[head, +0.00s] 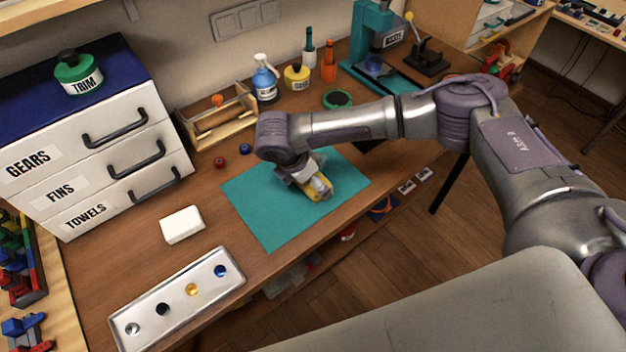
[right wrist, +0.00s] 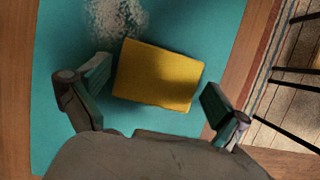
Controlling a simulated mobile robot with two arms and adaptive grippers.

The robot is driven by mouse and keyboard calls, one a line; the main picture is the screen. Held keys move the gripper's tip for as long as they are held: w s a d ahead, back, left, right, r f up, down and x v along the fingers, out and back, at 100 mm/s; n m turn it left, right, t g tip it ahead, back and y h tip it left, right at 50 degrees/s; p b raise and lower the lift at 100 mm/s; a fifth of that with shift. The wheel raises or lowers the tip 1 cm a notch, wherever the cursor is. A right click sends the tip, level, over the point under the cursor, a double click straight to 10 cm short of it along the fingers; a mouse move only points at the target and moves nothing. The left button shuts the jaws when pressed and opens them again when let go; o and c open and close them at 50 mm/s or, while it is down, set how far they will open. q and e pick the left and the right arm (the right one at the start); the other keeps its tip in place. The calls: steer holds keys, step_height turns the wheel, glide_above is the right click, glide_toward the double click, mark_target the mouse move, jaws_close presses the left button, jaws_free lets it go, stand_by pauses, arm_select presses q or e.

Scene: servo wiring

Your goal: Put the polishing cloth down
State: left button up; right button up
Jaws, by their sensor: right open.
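The polishing cloth (right wrist: 158,75) is a yellow, folded rectangle lying on the teal mat (right wrist: 62,25). In the head view a small yellow part of the cloth (head: 314,189) shows under my right gripper (head: 318,188), which hides the rest. The mat (head: 262,222) lies flat on the wooden workbench. In the right wrist view my right gripper (right wrist: 156,98) is open, with one finger on each side of the cloth and a gap to both. A pale, speckled patch (right wrist: 116,18) lies on the mat beyond the cloth. My left gripper is not in view.
A metal tray (head: 172,318) with several coloured round pieces and a white block (head: 181,225) stand left of the mat. A drawer cabinet (head: 100,140) fills the back left. A wooden rack (head: 218,122), bottles and a teal press (head: 372,35) line the back. The mat's left part is clear.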

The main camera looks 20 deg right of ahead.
steer(key=c, duration=0.8)
steer(key=shift+o, duration=0.2)
